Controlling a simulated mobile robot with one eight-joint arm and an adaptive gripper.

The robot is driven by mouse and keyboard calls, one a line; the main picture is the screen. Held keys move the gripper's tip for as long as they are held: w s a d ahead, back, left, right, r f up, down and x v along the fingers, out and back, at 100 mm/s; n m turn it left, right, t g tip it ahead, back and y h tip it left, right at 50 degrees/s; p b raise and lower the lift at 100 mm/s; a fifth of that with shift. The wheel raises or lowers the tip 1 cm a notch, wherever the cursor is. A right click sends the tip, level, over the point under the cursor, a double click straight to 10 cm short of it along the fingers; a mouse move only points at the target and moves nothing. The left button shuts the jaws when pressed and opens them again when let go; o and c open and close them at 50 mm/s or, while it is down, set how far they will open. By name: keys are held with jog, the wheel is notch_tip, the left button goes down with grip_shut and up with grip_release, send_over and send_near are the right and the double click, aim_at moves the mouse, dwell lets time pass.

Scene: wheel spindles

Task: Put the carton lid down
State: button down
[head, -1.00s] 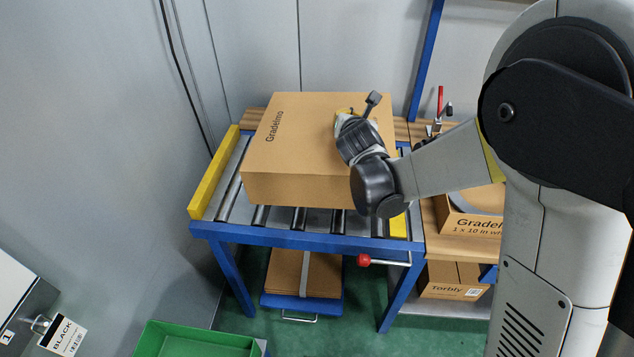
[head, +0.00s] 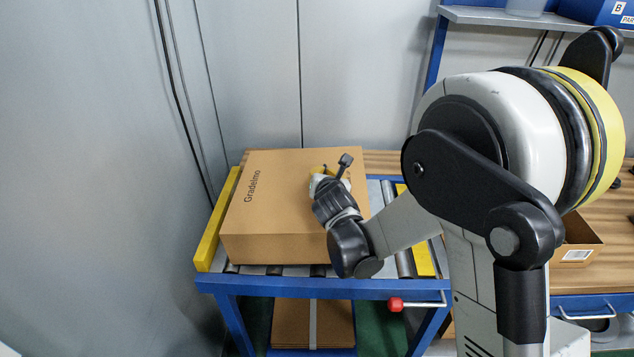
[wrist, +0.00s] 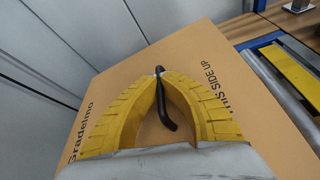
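The carton lid (head: 270,205) is a large brown cardboard piece marked "Gradelmo". In the head view it is over the blue roller table, close to the yellow left rail. I cannot tell whether it rests there or hangs slightly above. The wrist view shows its broad top face (wrist: 225,85), with "THIS SIDE UP" printed along one side. My gripper (wrist: 158,76) is over the lid's top, its yellow fingers closed together at the tips around a thin black bent handle (wrist: 168,112). In the head view my gripper (head: 325,172) is at the lid's right part, its fingertips mostly hidden.
The roller table (head: 300,287) has a yellow rail on the left (head: 218,220) and a red-knobbed lever (head: 396,304) at the front. Flat cardboard (head: 290,322) is stacked below. A wooden bench with an open carton (head: 577,254) stands right. The wall is close behind.

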notch_tip(320, 180, down, 2)
jog(key=shift+f+b, duration=0.1)
jog(key=shift+b, duration=0.3)
jog(key=shift+w+a+f, duration=0.1)
jog(key=shift+f, duration=0.05)
jog(key=shift+r, duration=0.25)
jog(key=c, duration=1.6)
grip_release()
jog(key=shift+f, duration=0.1)
